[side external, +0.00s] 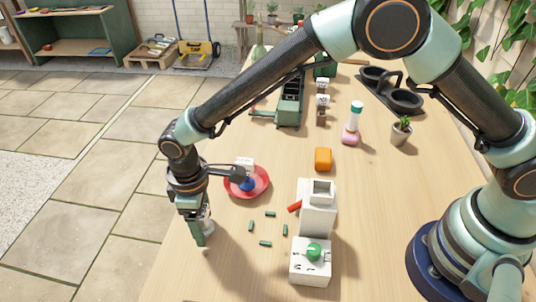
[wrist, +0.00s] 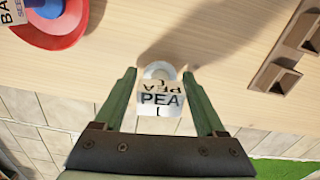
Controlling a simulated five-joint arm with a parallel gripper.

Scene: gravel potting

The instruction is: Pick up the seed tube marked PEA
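The seed tube marked PEA (wrist: 161,99) shows in the wrist view between my two green fingers, its black letters on a white label and a pale round end beyond it. My gripper (wrist: 160,76) is open around it, with small gaps beside the tube. In the side view my gripper (side external: 203,243) points down near the table's left edge. There a whitish part of the tube (side external: 208,223) shows beside the finger, and the rest is hidden.
A red saucer (side external: 262,190) holding a blue-based labelled tube (side external: 246,183) stands just behind my gripper. Several small green pieces (side external: 265,243) lie to the right. A white device with a green knob (side external: 313,252) and an orange block (side external: 323,158) stand further right.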

